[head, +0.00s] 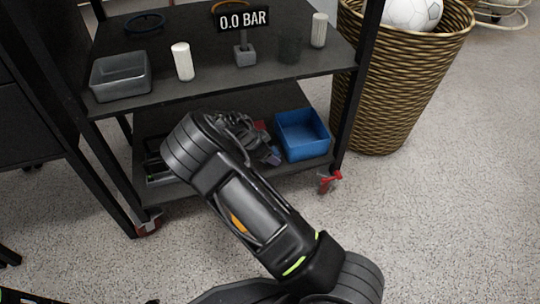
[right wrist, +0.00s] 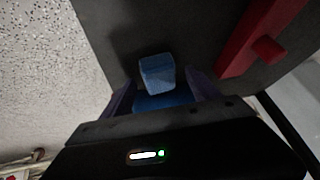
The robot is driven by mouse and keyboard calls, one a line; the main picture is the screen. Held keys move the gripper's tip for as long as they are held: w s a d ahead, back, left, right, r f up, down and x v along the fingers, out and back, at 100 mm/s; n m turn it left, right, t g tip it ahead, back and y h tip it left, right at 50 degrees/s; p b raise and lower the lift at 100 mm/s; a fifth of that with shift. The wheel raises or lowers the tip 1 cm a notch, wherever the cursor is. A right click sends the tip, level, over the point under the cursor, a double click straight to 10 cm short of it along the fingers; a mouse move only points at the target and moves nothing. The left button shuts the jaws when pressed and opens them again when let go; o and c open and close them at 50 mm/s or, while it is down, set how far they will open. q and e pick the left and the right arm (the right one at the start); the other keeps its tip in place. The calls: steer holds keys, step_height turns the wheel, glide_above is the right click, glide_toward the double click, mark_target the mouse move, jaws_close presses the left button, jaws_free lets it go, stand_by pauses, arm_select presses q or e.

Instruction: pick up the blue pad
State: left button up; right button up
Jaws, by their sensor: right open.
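In the right wrist view, the blue pad (right wrist: 157,73), a small light-blue block, is on the dark shelf surface. My right gripper (right wrist: 160,84) is open, with one finger on each side of the view and the pad in line with the gap between them. Neither finger visibly grips the pad. A darker blue area lies just below the pad between the fingers; I cannot tell what it is. In the head view my right arm reaches into the lower shelf and hides most of the gripper. The pad cannot be made out there. My left gripper is not in view.
A red block-like thing (right wrist: 262,45) stands right of the pad. A blue bin (head: 302,134) sits at the lower shelf's right. The upper shelf (head: 140,62), holding a grey tray (head: 121,76) and white cylinders, overhangs. A wicker basket (head: 395,85) stands right of the cart.

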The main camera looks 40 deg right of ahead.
steer(key=shift+c, duration=0.2)
steer(key=c, duration=1.4)
